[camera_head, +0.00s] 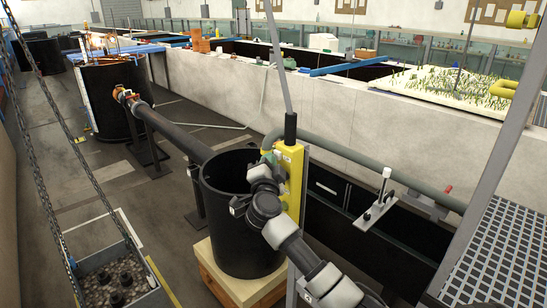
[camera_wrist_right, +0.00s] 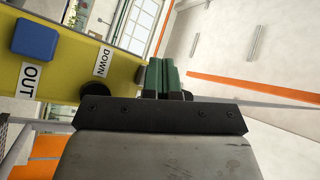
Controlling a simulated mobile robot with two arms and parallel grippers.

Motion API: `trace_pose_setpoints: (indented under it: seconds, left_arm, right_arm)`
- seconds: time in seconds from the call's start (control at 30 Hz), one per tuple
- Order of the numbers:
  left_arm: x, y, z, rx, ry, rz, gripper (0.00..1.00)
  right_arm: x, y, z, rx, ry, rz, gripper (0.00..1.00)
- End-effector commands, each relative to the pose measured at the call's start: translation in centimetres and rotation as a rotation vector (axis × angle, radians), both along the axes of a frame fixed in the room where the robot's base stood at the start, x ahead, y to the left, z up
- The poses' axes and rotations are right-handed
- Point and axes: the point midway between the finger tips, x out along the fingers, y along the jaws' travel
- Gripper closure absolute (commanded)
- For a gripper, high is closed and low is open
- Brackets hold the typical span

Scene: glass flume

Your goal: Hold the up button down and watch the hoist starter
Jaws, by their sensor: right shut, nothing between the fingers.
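The yellow hoist pendant (camera_head: 291,180) hangs upright from a grey cable beside the black barrel. In the right wrist view the pendant (camera_wrist_right: 62,75) fills the left side, with a blue button (camera_wrist_right: 35,38) near the OUT label and a dark button (camera_wrist_right: 93,94) near the DOWN label. No label reading UP shows. My right gripper (camera_head: 268,163) is close in front of the pendant. In the wrist view its green fingers (camera_wrist_right: 162,75) are together and empty, to the right of the DOWN label; I cannot tell whether they touch anything. I cannot pick out the hoist starter. My left gripper is not in view.
A black barrel (camera_head: 240,235) stands on a wooden base (camera_head: 225,287) just left of my right arm. A tray of stones (camera_head: 118,284) hangs on chains at lower left. The long flume wall (camera_head: 330,115) runs behind. A grated platform (camera_head: 500,255) is at right.

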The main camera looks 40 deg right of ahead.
Motion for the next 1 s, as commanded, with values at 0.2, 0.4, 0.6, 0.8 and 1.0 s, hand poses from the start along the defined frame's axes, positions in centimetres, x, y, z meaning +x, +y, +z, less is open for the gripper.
trace_pose_setpoints:
  seconds: [0.2, 0.4, 0.6, 0.8, 1.0]
  left_arm:
    - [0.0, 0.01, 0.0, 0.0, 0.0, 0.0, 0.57]
    - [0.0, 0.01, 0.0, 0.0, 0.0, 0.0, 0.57]
    - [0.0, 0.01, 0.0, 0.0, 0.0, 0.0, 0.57]
    - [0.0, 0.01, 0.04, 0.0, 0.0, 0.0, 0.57]
    - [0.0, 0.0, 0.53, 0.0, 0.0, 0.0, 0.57]
  right_arm:
    - [-0.02, -0.07, 0.0, 0.0, 0.0, -0.001, 1.0]
    - [-0.02, -0.06, 0.01, 0.0, 0.0, -0.001, 1.0]
    - [-0.02, -0.06, 0.01, 0.0, 0.0, -0.001, 1.0]
    - [-0.01, -0.02, 0.02, 0.0, 0.0, -0.001, 1.0]
    - [-0.05, 0.68, 0.07, 0.001, 0.001, -0.001, 1.0]
